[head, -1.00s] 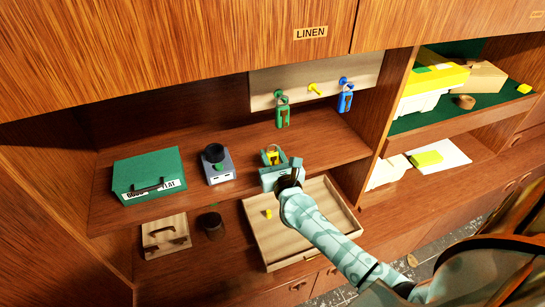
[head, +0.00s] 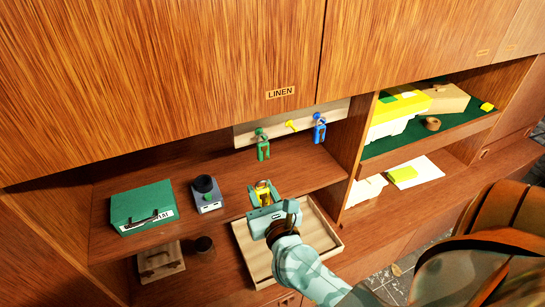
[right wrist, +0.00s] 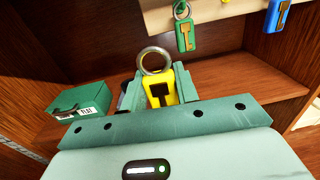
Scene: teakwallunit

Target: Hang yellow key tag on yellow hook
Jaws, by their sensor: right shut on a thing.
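The yellow key tag (head: 262,193) with its metal ring is held in my right gripper (head: 263,197), which is shut on it in front of the shelf. In the right wrist view the tag (right wrist: 159,90) stands between the fingers, its ring (right wrist: 155,60) upright above it. The yellow hook (head: 291,125) is bare, on the wooden board between a green and a blue hook. It lies above, beyond and right of my right gripper. My left gripper is not in view.
A green key tag (head: 263,149) and a blue key tag (head: 319,132) hang on either side of the yellow hook. A green box (head: 142,207) and a grey device (head: 207,196) stand left on the shelf. A wooden tray (head: 246,250) lies below my gripper.

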